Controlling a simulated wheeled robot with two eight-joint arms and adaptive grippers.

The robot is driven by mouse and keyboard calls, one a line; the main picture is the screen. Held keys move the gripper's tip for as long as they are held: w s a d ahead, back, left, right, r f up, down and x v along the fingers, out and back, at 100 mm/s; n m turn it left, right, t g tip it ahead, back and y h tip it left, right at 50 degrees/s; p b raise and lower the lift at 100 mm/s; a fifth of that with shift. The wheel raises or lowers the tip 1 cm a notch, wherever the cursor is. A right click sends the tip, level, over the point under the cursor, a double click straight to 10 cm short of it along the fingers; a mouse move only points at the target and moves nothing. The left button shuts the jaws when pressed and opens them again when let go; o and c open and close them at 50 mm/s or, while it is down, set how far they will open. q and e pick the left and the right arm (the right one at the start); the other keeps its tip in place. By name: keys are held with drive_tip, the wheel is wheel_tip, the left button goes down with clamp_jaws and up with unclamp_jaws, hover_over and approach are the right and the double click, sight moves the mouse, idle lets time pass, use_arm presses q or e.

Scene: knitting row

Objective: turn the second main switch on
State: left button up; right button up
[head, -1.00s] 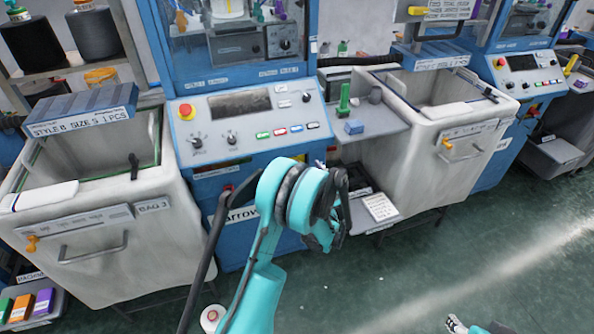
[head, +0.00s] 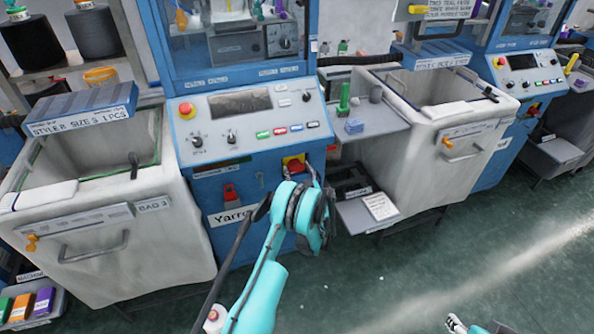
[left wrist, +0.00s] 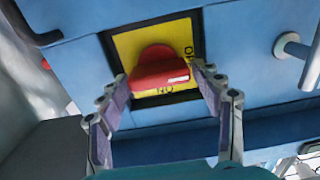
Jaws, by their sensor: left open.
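A main switch with a red knob on a yellow plate (head: 294,163) is on the lower front of the middle blue machine. In the left wrist view the red knob (left wrist: 160,71) lies crosswise on its black-framed plate, with partly hidden lettering. My left gripper (left wrist: 162,82) is open, its fingertips at either side of the knob's near edge; I cannot tell if they touch it.
A second red switch (head: 231,193) is further left on the same machine. The control panel (head: 250,120) is above. A white bin (head: 110,240) stands left, another (head: 450,150) right. A small shelf (head: 360,215) juts out right of my gripper.

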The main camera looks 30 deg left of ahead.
use_arm(q)
drive_tip(key=shift+w+a, duration=0.15)
drive_tip(key=shift+c, duration=0.4)
drive_tip(key=c, duration=0.8)
